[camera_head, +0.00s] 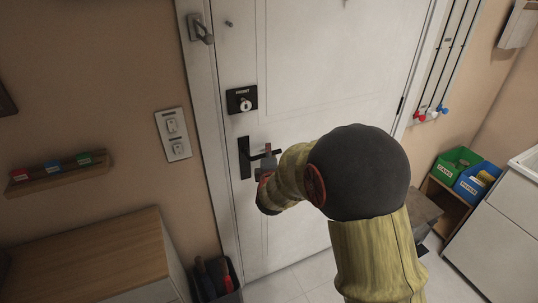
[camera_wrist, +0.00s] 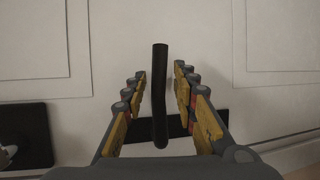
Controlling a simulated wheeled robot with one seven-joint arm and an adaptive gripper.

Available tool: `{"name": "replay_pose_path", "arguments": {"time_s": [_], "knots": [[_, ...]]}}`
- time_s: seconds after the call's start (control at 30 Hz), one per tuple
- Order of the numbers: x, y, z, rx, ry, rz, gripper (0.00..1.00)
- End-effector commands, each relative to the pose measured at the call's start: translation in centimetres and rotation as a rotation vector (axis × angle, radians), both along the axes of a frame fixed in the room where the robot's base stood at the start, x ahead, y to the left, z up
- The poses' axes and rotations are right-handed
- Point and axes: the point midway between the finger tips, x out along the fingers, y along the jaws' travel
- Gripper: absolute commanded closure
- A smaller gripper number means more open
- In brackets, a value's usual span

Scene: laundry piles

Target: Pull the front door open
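The white front door (camera_head: 310,60) fills the middle of the head view and looks closed in its frame. Its black handle has an upright backplate (camera_head: 244,160) and a lever (camera_head: 258,156) pointing right. My gripper (camera_head: 266,166) is at the lever, and my arm hides part of the door beside it. In the wrist view, the lever (camera_wrist: 160,95) runs between the two fingers of my gripper (camera_wrist: 160,75). The fingers are apart, with gaps on both sides of the lever. Part of the backplate (camera_wrist: 215,122) shows behind them.
A black lock plate (camera_head: 241,99) sits above the handle, and a metal latch (camera_head: 201,28) is on the frame higher up. A wooden cabinet (camera_head: 90,255) and dark bin (camera_head: 217,280) stand left. Green (camera_head: 457,162) and blue (camera_head: 476,182) boxes stand right.

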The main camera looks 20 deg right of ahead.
Motion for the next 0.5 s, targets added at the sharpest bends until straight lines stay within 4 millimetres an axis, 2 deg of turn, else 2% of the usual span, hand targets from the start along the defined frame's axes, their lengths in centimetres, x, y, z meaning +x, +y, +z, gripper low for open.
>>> {"name": "replay_pose_path", "arguments": {"time_s": [0.43, 0.5], "knots": [[-0.01, 0.03, -0.02, 0.000, 0.000, 0.000, 0.99], [-0.01, 0.03, -0.02, 0.000, 0.000, 0.000, 1.00]]}}
